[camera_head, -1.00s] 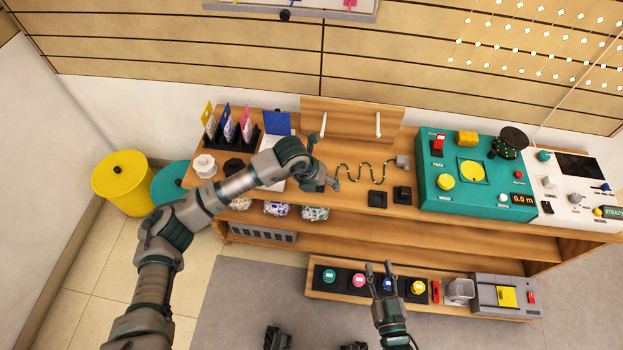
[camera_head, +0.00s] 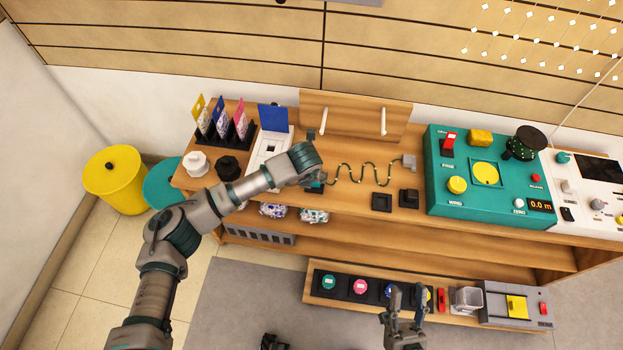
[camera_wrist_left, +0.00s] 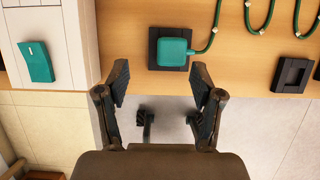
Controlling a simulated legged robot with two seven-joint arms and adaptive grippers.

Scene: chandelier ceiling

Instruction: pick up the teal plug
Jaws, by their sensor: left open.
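The teal plug (camera_wrist_left: 172,52) is a rounded square block with a green cable, sitting on a dark square socket (camera_wrist_left: 154,36) near the shelf's front edge. In the head view it shows only in part (camera_head: 316,186), beside my left gripper and partly hidden by it. My left gripper (camera_wrist_left: 159,88) is open and empty in the left wrist view, its fingertips just short of the plug and spread wider than it. My right gripper (camera_head: 407,292) is open and empty, low in front of the lower tray.
The green wavy cable (camera_head: 363,173) runs right to a grey block (camera_head: 409,161). Dark sockets (camera_head: 381,202) stand near the front edge. A white box (camera_head: 267,153) stands left of the plug, and a teal console (camera_head: 470,205) far right.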

